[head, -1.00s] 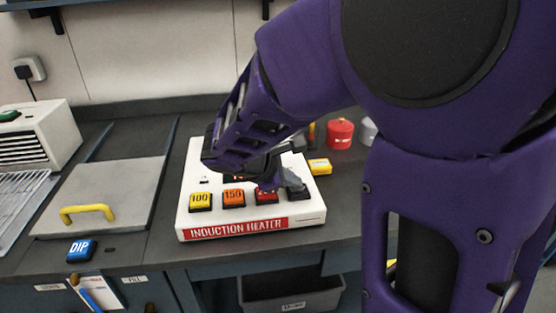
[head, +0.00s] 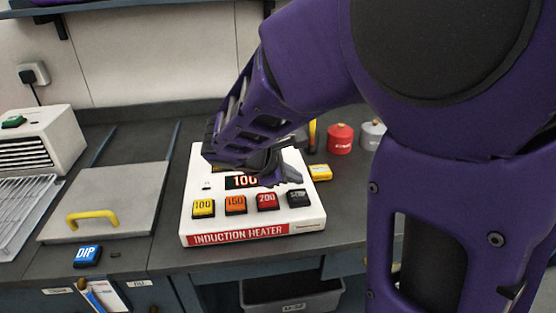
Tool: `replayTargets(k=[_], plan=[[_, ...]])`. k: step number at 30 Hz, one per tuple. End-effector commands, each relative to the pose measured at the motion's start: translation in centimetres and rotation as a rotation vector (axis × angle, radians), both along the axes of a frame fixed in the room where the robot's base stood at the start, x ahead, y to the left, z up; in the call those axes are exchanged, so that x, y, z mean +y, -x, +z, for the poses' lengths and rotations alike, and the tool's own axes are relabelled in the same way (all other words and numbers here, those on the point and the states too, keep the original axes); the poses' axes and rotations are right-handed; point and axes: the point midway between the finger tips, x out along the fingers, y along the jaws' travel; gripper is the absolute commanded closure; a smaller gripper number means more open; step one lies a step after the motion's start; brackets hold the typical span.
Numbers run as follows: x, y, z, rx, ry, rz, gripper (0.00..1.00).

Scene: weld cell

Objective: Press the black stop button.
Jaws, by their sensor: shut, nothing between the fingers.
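The black stop button (head: 298,198) is at the right end of the button row on the white induction heater (head: 190,226). Its top shows, with pale lettering. My gripper (head: 291,178) is shut and empty, with its tips just above and behind the black button in the picture. The tips look apart from it, though the exact gap is hard to judge. Yellow 100 (head: 203,208), orange 150 (head: 235,205) and red 200 (head: 267,201) buttons stand to its left. The display (head: 241,182) is lit and reads 100, partly hidden by my gripper.
A yellow block (head: 320,172) lies beside the heater. A red canister (head: 340,138) and a grey one (head: 372,134) stand behind it. A lidded plate with a yellow handle (head: 91,217) and a blue DIP button (head: 88,255) are to the left.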

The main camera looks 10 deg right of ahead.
Motion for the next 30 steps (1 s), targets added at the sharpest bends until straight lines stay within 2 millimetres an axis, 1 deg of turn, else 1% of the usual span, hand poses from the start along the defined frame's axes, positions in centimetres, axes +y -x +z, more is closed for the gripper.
replayTargets(k=[1, 9, 28, 30], plan=[[0.0, 0.0, 1.1, -0.001, 0.000, 0.000, 1.00], [0.0, 0.0, 3.6, -0.001, -0.001, -0.001, 1.00], [0.0, 0.0, 3.6, -0.001, 0.000, -0.001, 1.00], [0.1, -0.2, 3.8, -0.007, -0.009, 0.001, 1.00]])
